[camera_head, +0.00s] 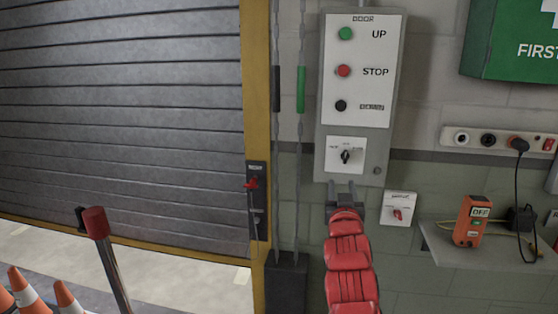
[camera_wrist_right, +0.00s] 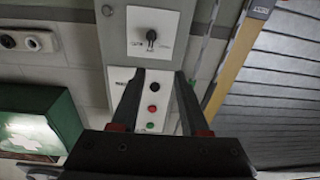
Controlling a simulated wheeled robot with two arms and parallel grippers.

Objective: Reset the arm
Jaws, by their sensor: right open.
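My right arm, red, comes up from the bottom in the head view. Its dark gripper (camera_head: 345,190) is open with nothing between its fingers, in front of the lower edge of the grey door control box (camera_head: 384,150). In the right wrist view the two dark fingers (camera_wrist_right: 159,75) stand apart, with the box's buttons visible between them. The box has a green UP button (camera_head: 345,34), a red STOP button (camera_head: 344,71), a black lower button (camera_head: 341,106) and a rotary selector (camera_head: 345,156). Any contact with the box cannot be told. My left gripper is out of view.
A red-topped post (camera_head: 95,222) and traffic cones (camera_head: 27,289) are lower left. A shelf (camera_head: 470,249) with an orange device (camera_head: 470,222) juts out at the right.

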